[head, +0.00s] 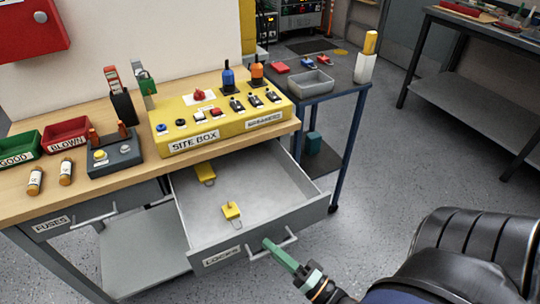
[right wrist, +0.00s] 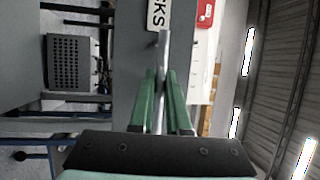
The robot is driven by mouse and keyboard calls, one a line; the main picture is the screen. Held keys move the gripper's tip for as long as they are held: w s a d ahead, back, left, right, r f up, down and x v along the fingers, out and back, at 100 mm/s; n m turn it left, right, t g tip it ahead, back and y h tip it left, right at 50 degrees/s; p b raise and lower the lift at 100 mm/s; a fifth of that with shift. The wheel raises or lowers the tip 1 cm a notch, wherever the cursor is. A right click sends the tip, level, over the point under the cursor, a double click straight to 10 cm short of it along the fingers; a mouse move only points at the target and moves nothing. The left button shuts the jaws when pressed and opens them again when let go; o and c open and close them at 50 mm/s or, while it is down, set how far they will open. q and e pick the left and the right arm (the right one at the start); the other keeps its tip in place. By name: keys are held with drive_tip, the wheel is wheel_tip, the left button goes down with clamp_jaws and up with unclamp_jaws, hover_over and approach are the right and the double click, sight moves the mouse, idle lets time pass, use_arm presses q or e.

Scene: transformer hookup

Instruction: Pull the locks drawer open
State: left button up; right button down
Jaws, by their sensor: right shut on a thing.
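The locks drawer (head: 312,214) stands pulled out from under the wooden workbench, with its label "LOCKS" on the front. Two yellow padlock-like items lie inside it, one near the middle (head: 231,211) and one toward the back (head: 205,173). My right gripper (head: 272,246) is shut on the drawer's handle (head: 288,238) at the front. In the right wrist view, the green fingers (right wrist: 160,100) stand on either side of the metal handle bar (right wrist: 162,50). My left gripper is not in view.
A yellow site box (head: 220,130) stands on the bench above the drawer. The fuses drawer (head: 60,224) is at the left. A dark side table (head: 335,90) with a grey tray (head: 311,82) stands behind right. Floor to the right is clear.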

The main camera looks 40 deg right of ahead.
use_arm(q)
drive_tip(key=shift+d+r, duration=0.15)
use_arm(e)
drive_tip(key=c, duration=0.9)
unclamp_jaws()
use_arm(q)
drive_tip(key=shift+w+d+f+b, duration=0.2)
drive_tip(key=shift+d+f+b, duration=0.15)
drive_tip(key=shift+b, duration=0.25)
use_arm(e)
drive_tip(key=v, duration=1.2)
drive_tip(key=shift+s+d+f, duration=0.1)
drive_tip(key=shift+s, duration=0.15)
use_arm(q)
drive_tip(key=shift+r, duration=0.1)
